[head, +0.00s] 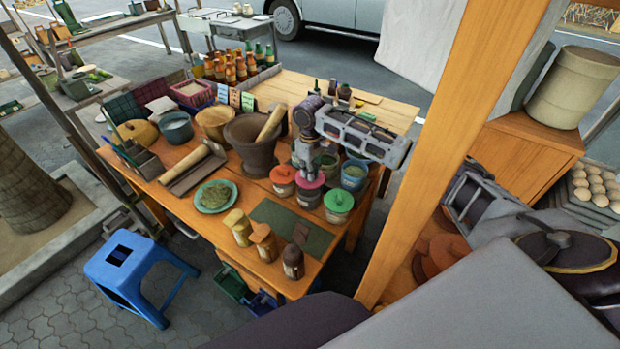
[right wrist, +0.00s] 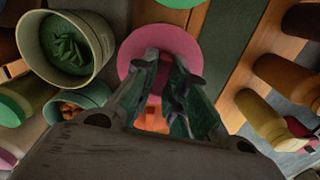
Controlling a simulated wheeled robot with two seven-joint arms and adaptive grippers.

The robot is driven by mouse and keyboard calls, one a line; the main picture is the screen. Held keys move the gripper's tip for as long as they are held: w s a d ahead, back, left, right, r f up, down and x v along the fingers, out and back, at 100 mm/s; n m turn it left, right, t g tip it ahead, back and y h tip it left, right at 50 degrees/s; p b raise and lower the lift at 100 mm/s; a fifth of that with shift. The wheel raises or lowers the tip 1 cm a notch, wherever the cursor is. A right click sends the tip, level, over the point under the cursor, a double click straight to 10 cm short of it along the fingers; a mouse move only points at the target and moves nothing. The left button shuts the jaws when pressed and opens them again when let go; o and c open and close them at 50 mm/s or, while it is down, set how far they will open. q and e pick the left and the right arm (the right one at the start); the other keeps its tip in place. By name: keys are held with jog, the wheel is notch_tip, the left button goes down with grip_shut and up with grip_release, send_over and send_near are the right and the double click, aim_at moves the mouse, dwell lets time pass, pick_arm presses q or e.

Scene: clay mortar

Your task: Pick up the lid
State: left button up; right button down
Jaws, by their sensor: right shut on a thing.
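A round pink lid (head: 309,181) shows on a small jar (head: 307,197) among the lidded jars on the wooden table. My right gripper (head: 305,166) comes down on it from above. In the right wrist view my right gripper (right wrist: 166,62) is shut on the pink lid (right wrist: 143,40), at its middle. The fingers hide the knob and part of the lid. I cannot tell whether the lid touches the jar's rim. My left gripper is not in view.
A red-lidded jar (head: 283,174) stands close left and a green-lidded jar (head: 338,201) close right. An open tub of green pieces (head: 354,175) is behind. A wooden post (head: 425,165) rises at the right.

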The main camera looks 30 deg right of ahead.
jog(key=shift+r, duration=2.9)
